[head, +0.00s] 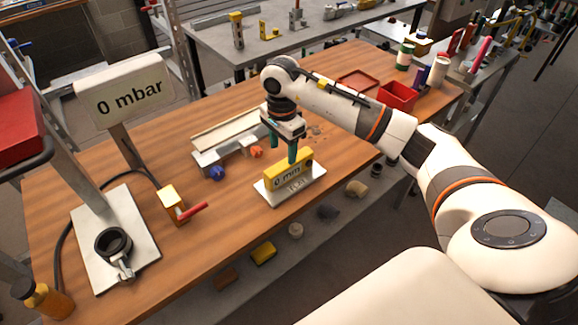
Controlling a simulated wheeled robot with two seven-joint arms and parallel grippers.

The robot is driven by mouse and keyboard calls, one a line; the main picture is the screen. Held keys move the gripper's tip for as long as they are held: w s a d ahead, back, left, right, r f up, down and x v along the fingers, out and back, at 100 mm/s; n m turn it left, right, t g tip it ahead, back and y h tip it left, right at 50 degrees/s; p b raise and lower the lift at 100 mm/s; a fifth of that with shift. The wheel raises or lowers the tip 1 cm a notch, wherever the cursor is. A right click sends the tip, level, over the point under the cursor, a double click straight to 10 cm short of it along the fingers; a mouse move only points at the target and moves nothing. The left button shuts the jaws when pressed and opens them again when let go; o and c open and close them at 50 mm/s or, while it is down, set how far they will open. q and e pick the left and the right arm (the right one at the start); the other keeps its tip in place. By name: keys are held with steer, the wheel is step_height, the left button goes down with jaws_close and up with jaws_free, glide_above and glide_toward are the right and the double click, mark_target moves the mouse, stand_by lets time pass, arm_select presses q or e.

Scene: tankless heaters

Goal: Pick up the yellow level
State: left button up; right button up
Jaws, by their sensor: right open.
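The yellow level (290,171) is a block with a "0 mm" display on its front face. It stands on a white plate (296,193) near the front edge of the wooden workbench. My right gripper (283,151) points down just behind and above the level. Its teal fingers are apart and nothing shows between them. One fingertip overlaps the level's top edge in the picture; I cannot tell whether they touch. My left gripper is out of view.
A pale rail fixture (228,136) stands left of my gripper, with a blue knob (217,173) and an orange knob (256,152) near it. A "0 mbar" gauge (124,92) stands at left. A red bin (397,95) sits at the far right. Bare wood lies left of the level.

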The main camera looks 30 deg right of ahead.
mark_target(285, 164)
step_height(285, 164, down, 3)
steer(key=shift+f+p, duration=0.15)
steer(key=shift+p, duration=0.2)
step_height(285, 164, down, 5)
steer(key=shift+s+d+r+p, duration=0.1)
steer(key=shift+p, duration=1.05)
steer(key=shift+f, duration=0.3)
steer(key=c, duration=1.2)
steer(key=shift+o, duration=0.2)
